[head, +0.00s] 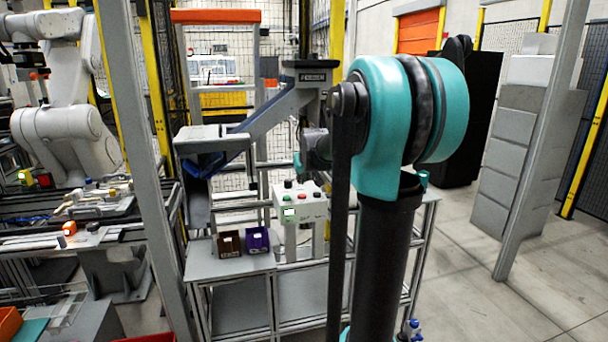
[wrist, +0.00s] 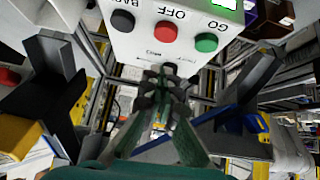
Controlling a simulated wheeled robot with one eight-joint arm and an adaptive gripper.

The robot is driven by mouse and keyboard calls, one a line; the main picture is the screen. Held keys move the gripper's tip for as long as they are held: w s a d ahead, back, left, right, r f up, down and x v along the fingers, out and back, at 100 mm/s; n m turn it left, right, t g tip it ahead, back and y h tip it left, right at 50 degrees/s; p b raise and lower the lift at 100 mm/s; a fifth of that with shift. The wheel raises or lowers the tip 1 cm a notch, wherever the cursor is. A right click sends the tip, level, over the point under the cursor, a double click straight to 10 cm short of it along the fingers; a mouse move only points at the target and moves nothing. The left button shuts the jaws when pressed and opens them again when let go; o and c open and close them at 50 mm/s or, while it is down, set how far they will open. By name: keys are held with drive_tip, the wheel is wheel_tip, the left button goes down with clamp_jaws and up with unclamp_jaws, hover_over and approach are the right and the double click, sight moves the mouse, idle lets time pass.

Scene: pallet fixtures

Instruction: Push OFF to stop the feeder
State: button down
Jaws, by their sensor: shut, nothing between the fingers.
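The white control box (wrist: 145,45) fills the top middle of the wrist view, with its lettering upside down. The red button (wrist: 165,32) sits by the word OFF. It lies between a green button (wrist: 207,42) by GO and a black button (wrist: 123,20) with a partly cut-off label. My gripper (wrist: 162,72) is shut and empty, its tips below the red button in the picture. I cannot tell whether the tips touch the box. In the head view the control box (head: 310,208) stands on a post behind my arm, with a lit green screen. My gripper's tips are not clear there.
A brown bin (head: 230,244) and a purple bin (head: 257,240) stand on the bench left of the box. A grey sloping chute (head: 245,130) hangs above them.

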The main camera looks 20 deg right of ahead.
sight(302, 196)
drive_tip(key=shift+f, duration=2.1)
